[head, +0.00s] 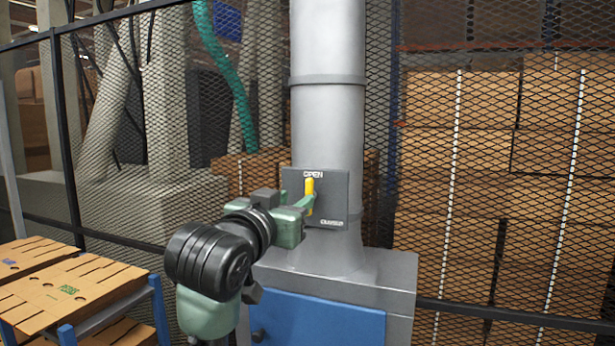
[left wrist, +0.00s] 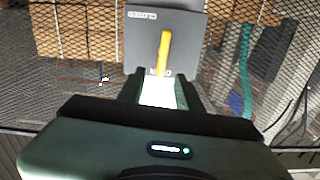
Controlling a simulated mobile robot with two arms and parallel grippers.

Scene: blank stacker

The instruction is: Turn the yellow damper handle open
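The yellow damper handle (head: 309,187) stands upright on a dark grey plate (head: 345,182) on the grey duct. Its upper end is by the OPEN label; a CLOSED label is low on the plate. My left gripper (head: 309,199) is in front of the plate and partly covers the handle's lower part. In the left wrist view, which is turned over, the handle (left wrist: 165,50) lies in line with the gap between my left fingers (left wrist: 160,88). The fingers are apart with a clear gap. Whether either touches the handle cannot be told. My right gripper is not in view.
The grey duct (head: 328,120) rises from a grey cabinet with a blue front (head: 318,325). A mesh fence (head: 460,150) stands behind, with stacked cartons beyond. Flat cardboard blanks (head: 70,290) lie on a blue-framed stand at the lower left.

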